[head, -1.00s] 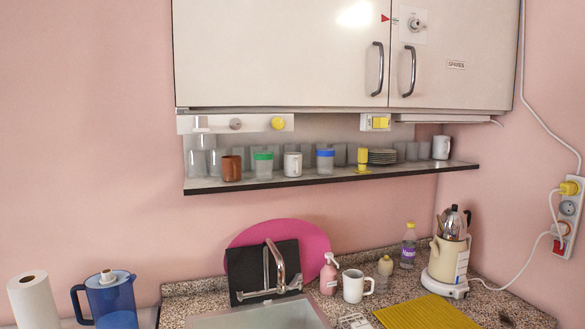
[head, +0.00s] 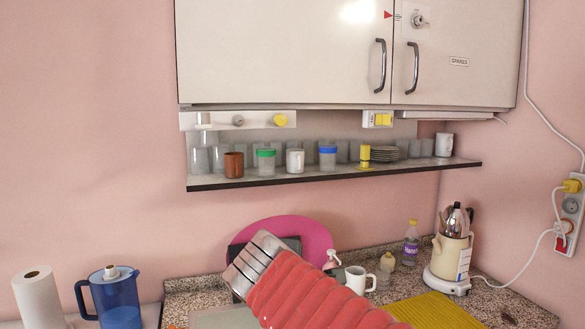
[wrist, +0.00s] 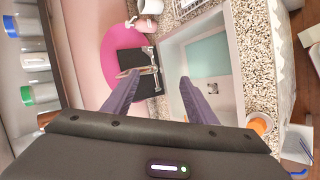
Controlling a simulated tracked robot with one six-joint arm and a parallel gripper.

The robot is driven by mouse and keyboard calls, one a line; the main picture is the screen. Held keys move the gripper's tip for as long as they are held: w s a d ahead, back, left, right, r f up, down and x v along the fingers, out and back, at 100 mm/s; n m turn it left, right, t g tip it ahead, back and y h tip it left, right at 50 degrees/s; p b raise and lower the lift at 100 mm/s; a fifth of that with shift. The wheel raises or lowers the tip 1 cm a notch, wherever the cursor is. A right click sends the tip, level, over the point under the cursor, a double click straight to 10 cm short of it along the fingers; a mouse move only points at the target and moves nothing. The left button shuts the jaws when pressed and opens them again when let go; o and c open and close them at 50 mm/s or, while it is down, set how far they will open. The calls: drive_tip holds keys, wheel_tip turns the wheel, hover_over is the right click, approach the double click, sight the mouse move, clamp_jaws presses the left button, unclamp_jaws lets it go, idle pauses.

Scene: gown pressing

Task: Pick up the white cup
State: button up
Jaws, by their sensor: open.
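Several white cups show in the head view. One white mug (head: 358,280) with a handle stands on the counter, right of my red-sleeved arm. A white cup (head: 295,161) stands on the wall shelf between the green-lidded and blue-lidded containers. Another white cup (head: 443,145) is at the shelf's right end. In the wrist view, my gripper (wrist: 160,76) is open and empty, its two fingers apart over the sink area. The shelf's white cup (wrist: 34,62) is left of the fingers; a white mug (wrist: 150,6) is cut off at the top edge.
The sink (wrist: 210,90) and black board with tap (wrist: 138,72) lie beyond the fingers. The shelf (head: 330,174) hangs under the cabinet (head: 280,60), with a brown cup (head: 234,165) and several glasses. A blue jug (head: 115,300) and kettle (head: 452,250) stand at the sides.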

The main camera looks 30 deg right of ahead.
drive_tip(key=w+d+r+n+t+h, duration=0.2)
drive_tip(key=w+d+r+n+h, duration=0.2)
drive_tip(key=w+d+r+n, duration=0.6)
drive_tip(key=n+t+h, duration=0.1)
drive_tip(key=n+t, duration=0.3)
drive_tip(key=n, duration=0.4)
approach(293, 161)
drive_tip(key=shift+v, duration=1.85)
drive_tip(key=shift+w+r, duration=0.15)
drive_tip(key=shift+r, duration=0.05)
drive_tip(key=shift+x, duration=4.2)
drive_tip(key=shift+d+f, duration=0.1)
drive_tip(key=shift+x, duration=2.55)
drive_tip(key=shift+d+f, duration=0.1)
drive_tip(key=shift+f, duration=0.05)
